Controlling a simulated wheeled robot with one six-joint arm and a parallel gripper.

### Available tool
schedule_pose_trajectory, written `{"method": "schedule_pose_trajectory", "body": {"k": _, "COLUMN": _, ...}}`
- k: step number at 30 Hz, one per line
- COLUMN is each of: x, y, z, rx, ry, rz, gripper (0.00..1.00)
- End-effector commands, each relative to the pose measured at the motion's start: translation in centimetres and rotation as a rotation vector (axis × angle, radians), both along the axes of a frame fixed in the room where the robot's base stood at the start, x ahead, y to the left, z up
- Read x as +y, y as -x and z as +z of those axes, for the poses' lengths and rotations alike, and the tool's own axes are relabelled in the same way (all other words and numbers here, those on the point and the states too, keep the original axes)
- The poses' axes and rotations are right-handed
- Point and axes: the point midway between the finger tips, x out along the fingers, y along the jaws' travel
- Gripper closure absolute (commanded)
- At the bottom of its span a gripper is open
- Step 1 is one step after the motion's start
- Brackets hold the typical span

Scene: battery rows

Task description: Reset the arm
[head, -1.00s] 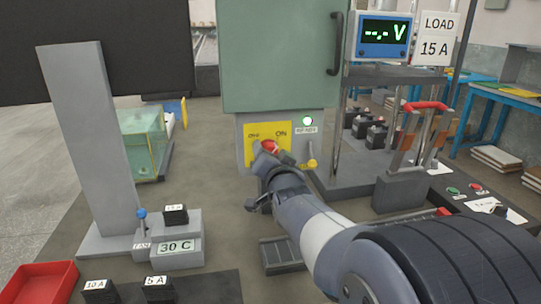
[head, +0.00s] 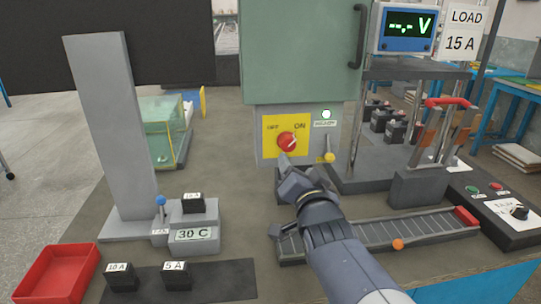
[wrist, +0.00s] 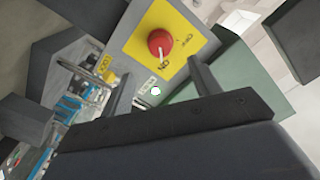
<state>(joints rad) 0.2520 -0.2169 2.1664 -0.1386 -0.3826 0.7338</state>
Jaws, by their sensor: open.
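My gripper (head: 285,168) is open and empty, just below and in front of the red rotary knob (head: 287,141) on its yellow plate (head: 270,147). The knob's white mark points toward ON. In the wrist view, the knob (wrist: 160,42) is seen beyond the two fingers, with space between them and nothing held. My arm (head: 345,262) reaches in from the bottom of the head view. It hides part of the bench below the switch.
A green cabinet (head: 300,50) stands above the switch, with a lit lamp (head: 326,114) and a yellow lever (head: 329,157) beside it. A red tray (head: 57,274) and small black blocks (head: 121,278) are at lower left.

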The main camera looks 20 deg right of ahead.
Motion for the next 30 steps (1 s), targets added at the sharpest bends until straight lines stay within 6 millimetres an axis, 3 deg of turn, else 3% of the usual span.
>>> {"method": "schedule_pose_trajectory", "body": {"k": 16, "x": 0.0, "y": -0.3, "z": -0.1, "rx": 0.002, "ry": 0.000, "rz": 0.000, "gripper": 0.41}}
{"method": "schedule_pose_trajectory", "body": {"k": 30, "x": -1.3, "y": -6.4, "z": -0.2, "rx": 0.003, "ry": 0.000, "rz": 0.001, "gripper": 0.41}}
